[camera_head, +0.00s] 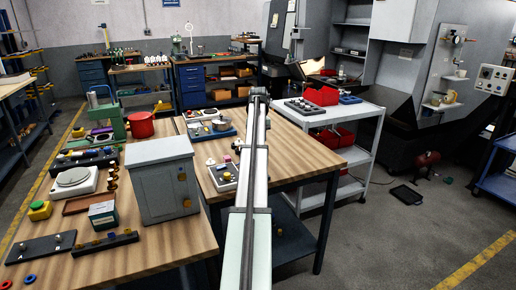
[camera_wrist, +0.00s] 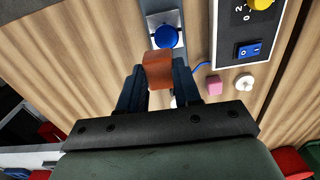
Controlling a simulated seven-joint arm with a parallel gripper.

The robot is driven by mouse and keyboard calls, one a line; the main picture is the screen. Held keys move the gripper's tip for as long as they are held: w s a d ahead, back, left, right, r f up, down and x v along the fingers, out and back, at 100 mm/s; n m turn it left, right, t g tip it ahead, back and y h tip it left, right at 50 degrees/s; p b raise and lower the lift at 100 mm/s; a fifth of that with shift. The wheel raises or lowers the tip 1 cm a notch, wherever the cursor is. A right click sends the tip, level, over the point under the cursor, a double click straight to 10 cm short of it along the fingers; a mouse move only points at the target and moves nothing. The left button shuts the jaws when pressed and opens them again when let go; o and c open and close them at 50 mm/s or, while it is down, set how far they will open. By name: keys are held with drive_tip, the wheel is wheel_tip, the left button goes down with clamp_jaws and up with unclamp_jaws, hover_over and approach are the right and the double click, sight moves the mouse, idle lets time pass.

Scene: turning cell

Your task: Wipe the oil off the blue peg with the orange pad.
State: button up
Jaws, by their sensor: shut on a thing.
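In the wrist view my gripper (camera_wrist: 158,82) is shut on the orange pad (camera_wrist: 158,69), which sits between its two dark fingers. The blue peg (camera_wrist: 166,37) shows as a round blue top on a grey metal plate (camera_wrist: 174,18), just beyond the pad. The pad lies close to the peg in the picture; I cannot tell whether they touch. No oil can be made out on the peg at this size. In the head view my arm stretches away over the wooden table, and I cannot make out the gripper, pad or peg there.
Right of the peg are a control panel (camera_wrist: 229,40) with a yellow knob and blue switch, a pink cube (camera_wrist: 214,86) and a white round part (camera_wrist: 244,82). In the head view a grey cabinet (camera_head: 163,182) stands left of my arm and a white cart (camera_head: 352,118) right.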

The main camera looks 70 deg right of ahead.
drive_tip(key=shift+r, duration=2.1)
